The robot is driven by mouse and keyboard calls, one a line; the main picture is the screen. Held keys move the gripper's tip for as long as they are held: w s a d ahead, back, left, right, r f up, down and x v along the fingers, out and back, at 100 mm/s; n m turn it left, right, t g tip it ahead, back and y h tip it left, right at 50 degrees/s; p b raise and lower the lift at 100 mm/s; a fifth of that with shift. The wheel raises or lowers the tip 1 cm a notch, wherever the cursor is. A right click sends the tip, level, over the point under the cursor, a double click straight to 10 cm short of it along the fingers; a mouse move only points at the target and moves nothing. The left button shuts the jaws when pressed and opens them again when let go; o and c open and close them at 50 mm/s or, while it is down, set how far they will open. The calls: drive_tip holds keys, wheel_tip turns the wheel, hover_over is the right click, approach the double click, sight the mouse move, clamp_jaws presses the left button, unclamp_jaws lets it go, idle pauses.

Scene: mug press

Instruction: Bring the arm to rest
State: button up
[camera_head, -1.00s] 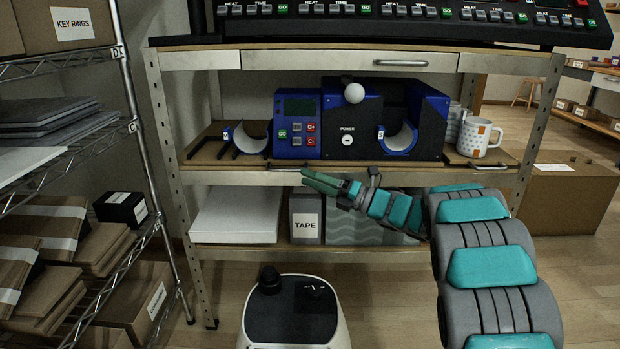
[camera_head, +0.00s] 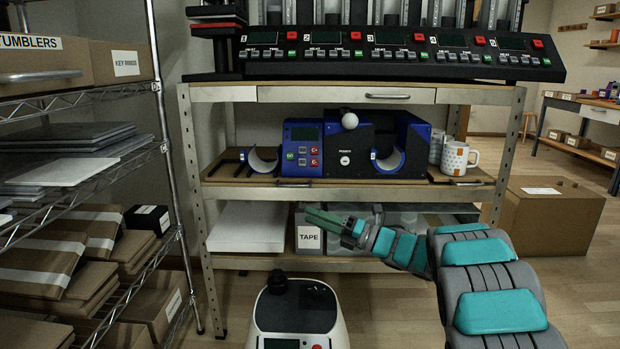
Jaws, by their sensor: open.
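My gripper (camera_head: 325,220) is in the middle of the view, at the end of my teal and grey arm. Its green fingers point left. It is empty, with nothing seen between or at the fingers. It appears in front of the lower shelf, below the blue and black mug press (camera_head: 375,150). It partly covers the grey box labelled TAPE (camera_head: 308,238). My arm comes in from the lower right and bends toward the left.
A wire rack (camera_head: 95,95) with boxes and parcels stands at the left. A spotted mug (camera_head: 458,160) sits right of the press on the middle shelf (camera_head: 350,193). A cardboard box (camera_head: 555,215) is on the floor at right.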

drive_tip(key=w+d+r+m+t+h+p, duration=0.1)
drive_tip(key=w+d+r+m+t+h, duration=0.1)
drive_tip(key=w+d+m+t+h, duration=0.25)
drive_tip(key=w+d+r+m+t+h, duration=0.1)
drive_tip(key=d+r+m+t+h, duration=0.25)
drive_tip(key=d+m+h, duration=0.35)
drive_tip(key=s+d+f+m+g+h+p, duration=0.1)
drive_tip(key=s+d+f+m+g+h, duration=0.25)
drive_tip(key=s+d+m+h, duration=0.95)
drive_tip(key=s+a+f+m+g+y, duration=0.1)
drive_tip(key=s+a+f+m+g, duration=0.2)
drive_tip(key=s, duration=1.2)
drive_tip(key=s+a+f+m+g+y+p, duration=0.1)
drive_tip(key=s+a+f+m+g, duration=0.3)
drive_tip(key=s, duration=1.1)
drive_tip(key=s+a+f+m+g+y, duration=0.3)
drive_tip(key=s+a+f+m+g, duration=0.1)
drive_tip(key=s, duration=1.1)
drive_tip(key=f+m+g, duration=0.1)
drive_tip(key=m+g, duration=0.1)
drive_tip(key=g, duration=0.1)
drive_tip(key=shift+s, duration=0.35)
drive_tip(key=shift+y, duration=0.25)
